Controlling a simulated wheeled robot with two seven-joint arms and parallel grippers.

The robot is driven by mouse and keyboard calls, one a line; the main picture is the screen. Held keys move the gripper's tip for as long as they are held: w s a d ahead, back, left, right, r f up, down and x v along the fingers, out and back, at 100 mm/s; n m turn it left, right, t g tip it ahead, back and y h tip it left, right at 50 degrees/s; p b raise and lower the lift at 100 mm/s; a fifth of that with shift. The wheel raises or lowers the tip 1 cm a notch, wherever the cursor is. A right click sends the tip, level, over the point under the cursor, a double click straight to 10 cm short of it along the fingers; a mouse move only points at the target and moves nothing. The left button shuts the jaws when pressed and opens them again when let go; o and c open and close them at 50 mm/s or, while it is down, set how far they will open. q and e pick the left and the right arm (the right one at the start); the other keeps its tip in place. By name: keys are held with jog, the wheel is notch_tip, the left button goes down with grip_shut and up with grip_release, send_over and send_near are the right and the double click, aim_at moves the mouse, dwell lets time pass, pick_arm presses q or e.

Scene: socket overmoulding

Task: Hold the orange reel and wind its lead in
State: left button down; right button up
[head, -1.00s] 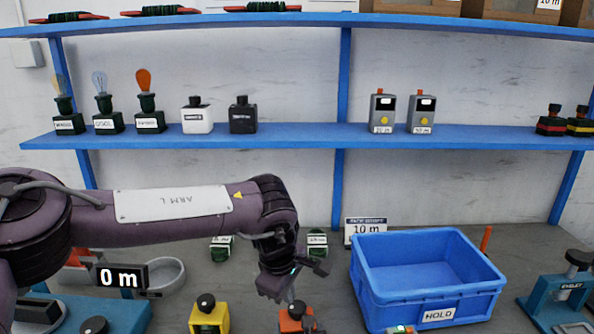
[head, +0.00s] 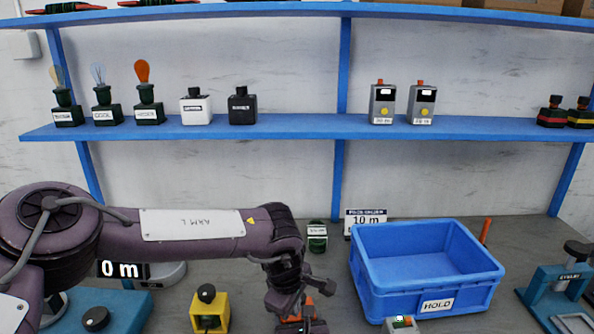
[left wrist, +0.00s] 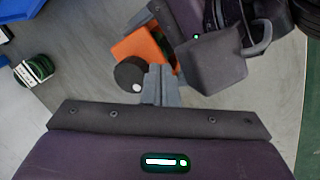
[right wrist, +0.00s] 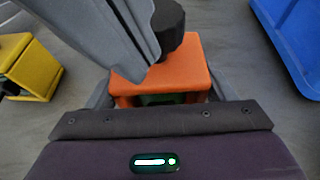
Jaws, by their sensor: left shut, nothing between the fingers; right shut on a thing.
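The orange reel (right wrist: 170,72) stands on the bench with a black knob (right wrist: 168,25) on top. In the head view it is mostly hidden behind my left arm (head: 299,308). My right gripper (right wrist: 168,100) is shut on the reel's body, low down at its sides. Something green shows inside the reel's frame. My left gripper (left wrist: 158,88) is shut and empty, its fingertips close beside the black knob (left wrist: 130,75); I cannot tell whether they touch it. The lead cannot be made out. A display (head: 122,269) reads 0 m.
A yellow reel (head: 209,312) stands to the left of the orange one. A blue HOLD bin (head: 430,306) stands to the right. A green coil (head: 317,236) and a 10 m sign (head: 366,217) are behind. A blue eyelet press (head: 560,290) is at far right.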

pick_arm(q)
jog(key=shift+w, duration=0.35)
dwell(0.6)
jog(key=shift+w+a, duration=0.1)
jog(key=shift+a, duration=0.2)
jog(key=shift+w+a, duration=0.2)
jog(key=shift+a, duration=0.3)
jog(key=shift+w+a+r, duration=0.1)
jog(key=shift+w+a, duration=0.3)
jog(key=shift+w, duration=0.1)
jog(key=shift+s+a, duration=0.15)
jog(key=shift+s+a+r, duration=0.1)
jog(key=shift+s, duration=0.1)
jog(key=v, duration=0.3)
jog(key=w+v, duration=0.1)
jog(key=v, duration=0.1)
jog(key=shift+s+d+r, duration=0.1)
jog(key=shift+d+r, duration=0.2)
jog(key=shift+r, duration=0.1)
